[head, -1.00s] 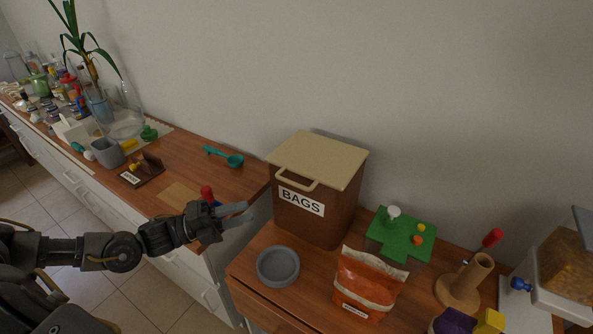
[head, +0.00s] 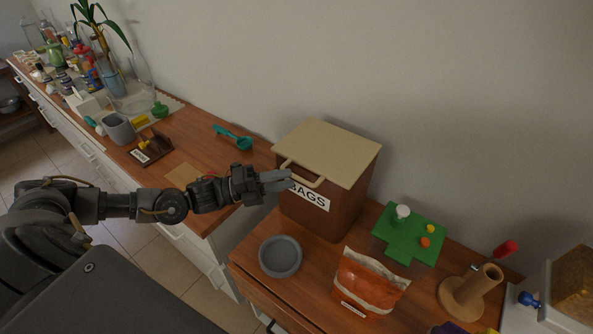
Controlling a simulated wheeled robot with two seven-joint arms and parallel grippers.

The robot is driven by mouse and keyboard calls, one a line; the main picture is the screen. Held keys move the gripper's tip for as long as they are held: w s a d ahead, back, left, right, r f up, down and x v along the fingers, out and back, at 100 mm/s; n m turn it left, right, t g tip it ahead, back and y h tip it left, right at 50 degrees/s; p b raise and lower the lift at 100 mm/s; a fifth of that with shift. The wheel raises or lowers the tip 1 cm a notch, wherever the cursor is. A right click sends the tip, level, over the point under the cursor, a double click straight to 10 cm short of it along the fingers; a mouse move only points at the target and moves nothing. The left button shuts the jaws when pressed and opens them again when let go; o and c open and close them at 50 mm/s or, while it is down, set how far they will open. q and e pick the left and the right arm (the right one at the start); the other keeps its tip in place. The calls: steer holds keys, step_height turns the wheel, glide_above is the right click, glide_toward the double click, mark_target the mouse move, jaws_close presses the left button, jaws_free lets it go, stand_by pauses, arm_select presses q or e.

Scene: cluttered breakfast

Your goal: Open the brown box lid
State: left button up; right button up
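The brown box (head: 325,216), labelled "BAGS", stands on the wooden counter near the middle of the head view. Its tan lid (head: 328,152) lies flat and closed on top, with a loop handle (head: 313,182) at its front edge. My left gripper (head: 290,180) is at the front left of the box, its fingers pointing right at the left end of the handle and overlapping part of the label. I cannot tell whether the fingers touch the handle or how far apart they are. My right gripper is not in view.
A grey bowl (head: 280,257) and an orange bag (head: 367,283) stand in front of the box. A green-topped container (head: 410,234) and a wooden holder (head: 470,291) are to the right. A teal scoop (head: 236,139) lies on the left counter.

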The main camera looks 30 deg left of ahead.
mark_target(296, 176)
arm_select(q)
steer(key=shift+p+x, duration=0.5)
steer(key=shift+x, duration=1.4)
steer(key=shift+s, duration=0.15)
jaws_close()
